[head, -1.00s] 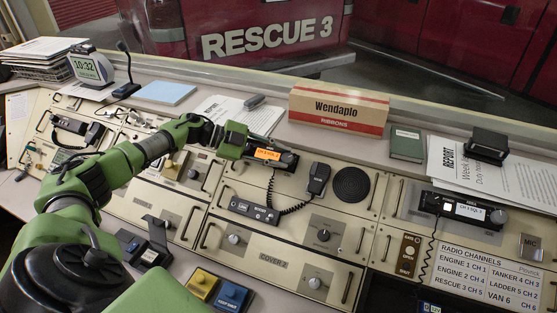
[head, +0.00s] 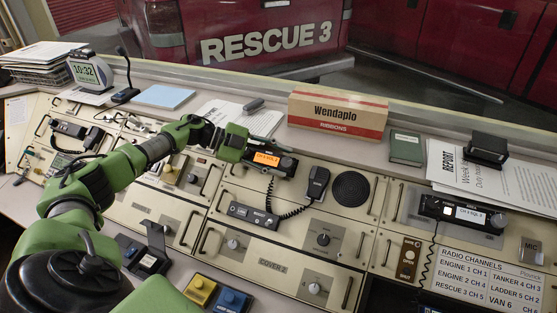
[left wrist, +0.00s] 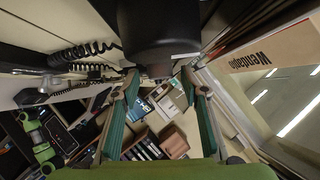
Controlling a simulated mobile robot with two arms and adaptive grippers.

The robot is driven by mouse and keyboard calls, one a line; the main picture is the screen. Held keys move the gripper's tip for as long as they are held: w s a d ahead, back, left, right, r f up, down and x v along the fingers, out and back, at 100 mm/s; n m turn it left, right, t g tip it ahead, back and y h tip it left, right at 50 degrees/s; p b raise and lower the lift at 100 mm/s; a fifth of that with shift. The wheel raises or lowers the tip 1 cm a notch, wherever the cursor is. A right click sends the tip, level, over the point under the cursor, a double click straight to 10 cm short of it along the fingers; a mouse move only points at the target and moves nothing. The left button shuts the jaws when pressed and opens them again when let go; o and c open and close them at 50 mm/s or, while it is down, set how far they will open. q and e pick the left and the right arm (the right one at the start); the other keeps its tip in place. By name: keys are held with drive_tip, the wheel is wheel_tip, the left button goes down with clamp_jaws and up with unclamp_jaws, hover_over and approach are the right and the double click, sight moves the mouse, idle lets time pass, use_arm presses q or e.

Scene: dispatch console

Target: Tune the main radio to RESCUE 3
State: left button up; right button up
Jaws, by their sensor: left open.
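The radio with the orange display (head: 266,159) stands on the sloped console and has a dark knob (head: 288,166) at its right end. Its display starts with CH, but the digits are too small to read surely. My left gripper (head: 240,148) is open at the left end of this radio and partly covers it. In the left wrist view, a dark rounded body (left wrist: 160,35) lies ahead of the two spread fingers; I cannot tell whether they touch it. A channel card (head: 462,286) at the lower right lists RESCUE 3 as CH 5. My right gripper is out of view.
A second radio with a white display (head: 468,214) stands at the right. A handset (head: 317,183) with a coiled cord is right of the orange-display radio. A Wendaplo box (head: 337,116) stands on the ledge behind. Panel handles and knobs stick up below.

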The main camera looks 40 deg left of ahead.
use_arm(q)
drive_tip(key=v, duration=1.2)
drive_tip(key=shift+w, duration=0.1)
